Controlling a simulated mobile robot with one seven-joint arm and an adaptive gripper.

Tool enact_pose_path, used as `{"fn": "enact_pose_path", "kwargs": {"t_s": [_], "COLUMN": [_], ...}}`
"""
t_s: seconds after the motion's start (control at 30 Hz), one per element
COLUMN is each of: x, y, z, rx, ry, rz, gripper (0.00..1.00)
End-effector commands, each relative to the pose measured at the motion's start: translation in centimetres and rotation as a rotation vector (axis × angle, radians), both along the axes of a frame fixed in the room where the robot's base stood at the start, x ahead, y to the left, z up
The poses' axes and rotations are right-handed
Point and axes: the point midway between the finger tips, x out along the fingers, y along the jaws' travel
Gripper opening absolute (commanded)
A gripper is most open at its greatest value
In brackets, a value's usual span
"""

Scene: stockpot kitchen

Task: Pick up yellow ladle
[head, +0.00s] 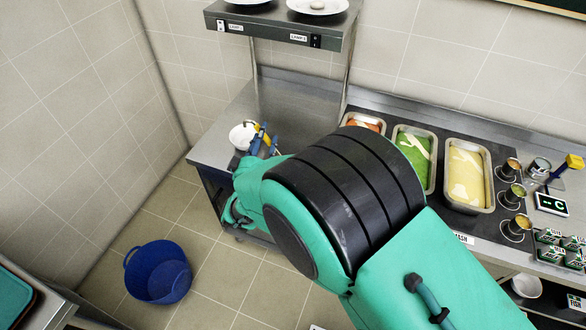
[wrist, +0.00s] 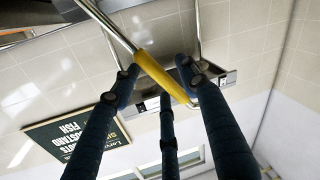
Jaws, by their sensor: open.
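The yellow ladle shows in the wrist view by its yellow handle (wrist: 160,73) and a thin metal shaft (wrist: 106,22) running to the upper left. My gripper (wrist: 158,84) is open, with its dark blue fingers spread on both sides of the handle. I cannot tell whether any finger touches it. In the head view, my gripper (head: 264,143) is at the left end of the steel counter, beside a white bowl (head: 241,136). A small yellow part of the ladle (head: 257,128) shows there among the fingers; the rest is hidden.
A steel shelf (head: 283,22) with plates stands above the counter (head: 222,143). Food trays (head: 466,176) and small cups sit to the right, partly behind my arm. A blue bucket (head: 158,271) stands on the floor at lower left. The counter behind my gripper is clear.

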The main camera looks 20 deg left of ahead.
Motion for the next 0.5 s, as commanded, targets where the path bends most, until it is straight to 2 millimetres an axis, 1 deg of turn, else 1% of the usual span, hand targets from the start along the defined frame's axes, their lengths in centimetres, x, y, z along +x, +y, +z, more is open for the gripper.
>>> {"fn": "enact_pose_path", "kwargs": {"t_s": [0.03,0.13,0.5], "x": [0.5,0.94,1.0], "y": [0.06,0.22,0.26], "z": [-0.06,-0.01,0.06], "rx": [0.001,0.0,0.0], "ry": [0.0,0.0,0.0], "rz": [-0.001,0.001,0.001], "gripper": [0.44,0.44,0.44]}}
